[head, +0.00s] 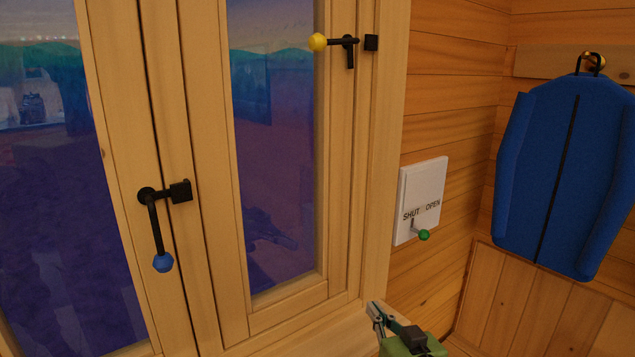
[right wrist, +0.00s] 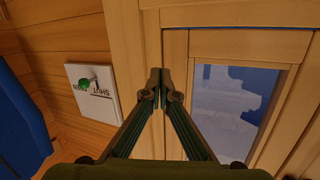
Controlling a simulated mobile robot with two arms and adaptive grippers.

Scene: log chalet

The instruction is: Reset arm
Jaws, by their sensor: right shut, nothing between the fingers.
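My right gripper (head: 374,312) is low in the head view, right of centre, in front of the wooden window frame's lower right corner. In the right wrist view its two fingers (right wrist: 159,78) meet at the tips, shut and empty, in front of the wooden frame. It touches no handle or switch that I can see. My left gripper is not in view.
A wooden window (head: 345,200) has a black handle with a blue knob (head: 163,263) and a black latch with a yellow knob (head: 317,42). A white SHUT/OPEN plate (head: 408,190) with a green-tipped lever (head: 424,235) is on the log wall. A blue jacket (head: 545,185) hangs at right.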

